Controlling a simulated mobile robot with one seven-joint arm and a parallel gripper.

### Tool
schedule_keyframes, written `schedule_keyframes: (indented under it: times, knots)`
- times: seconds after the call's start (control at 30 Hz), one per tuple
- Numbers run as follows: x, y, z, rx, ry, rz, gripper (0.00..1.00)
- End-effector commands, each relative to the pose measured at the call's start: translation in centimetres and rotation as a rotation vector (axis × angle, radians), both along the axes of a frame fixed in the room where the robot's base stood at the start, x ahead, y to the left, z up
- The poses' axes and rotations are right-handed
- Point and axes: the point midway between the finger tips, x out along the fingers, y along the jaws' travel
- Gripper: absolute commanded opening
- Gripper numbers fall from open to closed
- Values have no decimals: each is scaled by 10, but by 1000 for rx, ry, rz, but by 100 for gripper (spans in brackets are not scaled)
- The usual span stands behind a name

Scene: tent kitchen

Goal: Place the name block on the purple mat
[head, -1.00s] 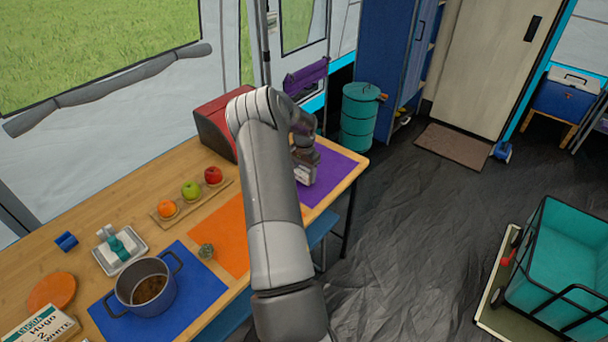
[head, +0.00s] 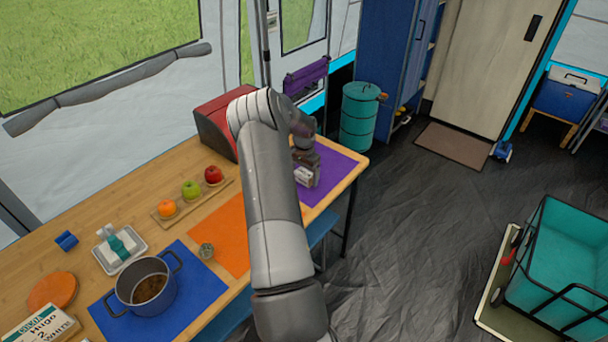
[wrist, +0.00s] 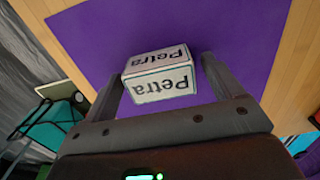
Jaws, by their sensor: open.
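The name block is a white block marked "Petra" (wrist: 158,78). In the wrist view it lies between my gripper's two fingers, over the purple mat (wrist: 235,35). My gripper (wrist: 160,85) is open, with a finger on each side of the block and a gap visible at least on the right. The block looks to be resting on the mat. In the head view the block (head: 304,176) shows as a small white shape below my gripper (head: 306,170), on the purple mat (head: 338,164) at the table's far right end. My arm hides part of the mat.
The wooden table (head: 115,195) also holds an orange mat (head: 222,224), a blue mat (head: 205,292) with a pot (head: 147,287), a board of fruit (head: 191,190) and a red box (head: 214,125).

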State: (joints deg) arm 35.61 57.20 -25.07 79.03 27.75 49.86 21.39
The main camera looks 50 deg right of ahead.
Motion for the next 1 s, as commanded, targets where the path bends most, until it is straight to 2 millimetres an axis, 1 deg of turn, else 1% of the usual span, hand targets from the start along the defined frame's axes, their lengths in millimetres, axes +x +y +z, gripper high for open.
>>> schedule_keyframes:
  times: [0.17, 0.4, 0.5, 0.6, 0.73, 0.9, 1.0]
  knots:
    - [1, 0, 24, -2, -2, 1, 85]
    - [1, -1, 77, -3, -3, 0, 85]
    - [0, 0, 95, -2, -2, -1, 85]
    - [0, 0, 109, -1, -1, 0, 85]
    - [0, 0, 119, 0, -1, 0, 85]
    - [0, 0, 122, 1, 0, 0, 85]
    - [3, 6, 128, 0, -7, 11, 85]
